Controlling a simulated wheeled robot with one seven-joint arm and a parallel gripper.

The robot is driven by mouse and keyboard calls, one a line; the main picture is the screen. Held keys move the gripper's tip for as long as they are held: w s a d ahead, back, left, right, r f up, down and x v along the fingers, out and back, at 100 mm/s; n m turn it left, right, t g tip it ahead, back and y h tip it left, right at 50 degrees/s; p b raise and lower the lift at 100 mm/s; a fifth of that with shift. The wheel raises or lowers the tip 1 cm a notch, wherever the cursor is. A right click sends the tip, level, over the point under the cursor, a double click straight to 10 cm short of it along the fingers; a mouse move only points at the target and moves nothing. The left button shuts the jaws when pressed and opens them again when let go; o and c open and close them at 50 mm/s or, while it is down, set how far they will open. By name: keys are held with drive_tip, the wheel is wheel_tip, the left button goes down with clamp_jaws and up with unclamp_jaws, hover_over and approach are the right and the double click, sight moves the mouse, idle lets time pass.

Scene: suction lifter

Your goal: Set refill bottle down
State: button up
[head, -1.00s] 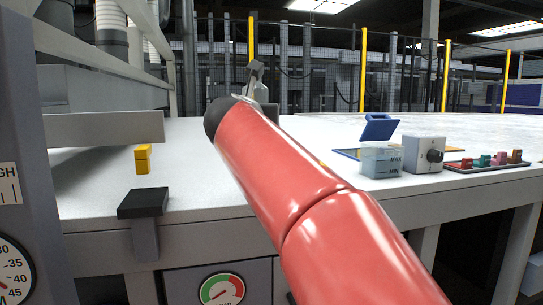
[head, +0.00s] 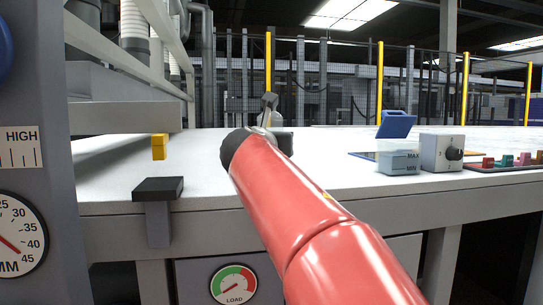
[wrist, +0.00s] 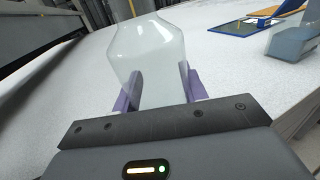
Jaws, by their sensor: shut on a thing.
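The refill bottle (wrist: 150,55) is pale and translucent, with a narrower neck near the top of the wrist view. My gripper (wrist: 160,88) is shut on it, with a purple fingertip on either side. In the head view my red arm reaches over the near part of the white table (head: 330,170) and hides most of the gripper and bottle. A grey piece sticks up past the arm's end there. I cannot tell whether the bottle's base touches the table.
At left are a yellow block (head: 159,147) and a black pad (head: 158,188). Table between is clear.

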drive_tip(key=shift+f, duration=0.15)
drive_tip(key=shift+f, duration=0.2)
drive_tip(key=o, duration=1.2)
drive_tip(key=shift+c, duration=0.2)
drive_tip(key=shift+r, duration=0.3)
drive_tip(key=s+a+b, duration=0.1)
drive_tip(key=s+b, duration=0.2)
drive_tip(key=s, duration=0.9)
drive_tip(key=shift+a+f, duration=0.15)
